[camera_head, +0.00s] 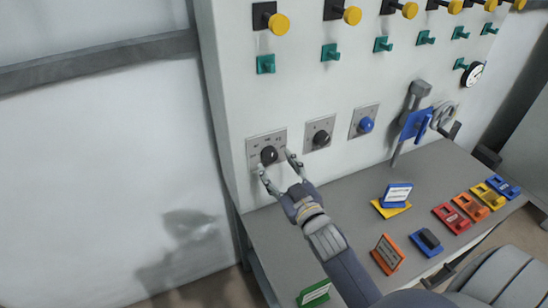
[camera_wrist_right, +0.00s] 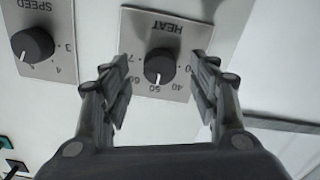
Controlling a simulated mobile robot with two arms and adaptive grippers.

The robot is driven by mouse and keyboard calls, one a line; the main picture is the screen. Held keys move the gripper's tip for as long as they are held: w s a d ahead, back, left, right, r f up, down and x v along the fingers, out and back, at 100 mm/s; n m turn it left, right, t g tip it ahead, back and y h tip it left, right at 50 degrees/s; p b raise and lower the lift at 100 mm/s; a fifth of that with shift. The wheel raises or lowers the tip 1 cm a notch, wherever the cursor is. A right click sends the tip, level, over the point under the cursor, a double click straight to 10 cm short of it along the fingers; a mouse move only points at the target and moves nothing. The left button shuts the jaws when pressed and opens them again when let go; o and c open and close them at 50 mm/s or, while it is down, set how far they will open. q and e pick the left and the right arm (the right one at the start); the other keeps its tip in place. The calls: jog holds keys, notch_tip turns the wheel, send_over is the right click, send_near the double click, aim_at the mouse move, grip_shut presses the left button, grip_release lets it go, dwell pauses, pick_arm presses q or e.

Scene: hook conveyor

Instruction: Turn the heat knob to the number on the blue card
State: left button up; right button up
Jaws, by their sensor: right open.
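The heat knob (camera_head: 269,155) is black, on a grey plate on the white panel's lower left. In the right wrist view the knob (camera_wrist_right: 159,66) appears upside down under the word HEAT, its white mark pointing at 50. My right gripper (camera_head: 276,163) is open, with one finger on each side of the knob; a gap shows between knob and fingers in the wrist view (camera_wrist_right: 161,88). A blue card (camera_head: 398,191) with a white face stands by a yellow base on the table; its print is too small to read. My left gripper is not in view.
A speed knob (camera_wrist_right: 32,45) sits beside the heat plate. Orange (camera_head: 387,254) and green (camera_head: 314,293) cards and several coloured blocks stand on the grey table (camera_head: 345,197).

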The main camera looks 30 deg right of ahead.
aim_at(270, 155)
jog(key=w, duration=0.2)
jog(key=shift+w+r, duration=0.1)
jog(key=shift+w, duration=0.35)
jog(key=c, duration=1.1)
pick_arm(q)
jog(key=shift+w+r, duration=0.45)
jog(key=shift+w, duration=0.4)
pick_arm(e)
jog(key=shift+o, duration=0.2)
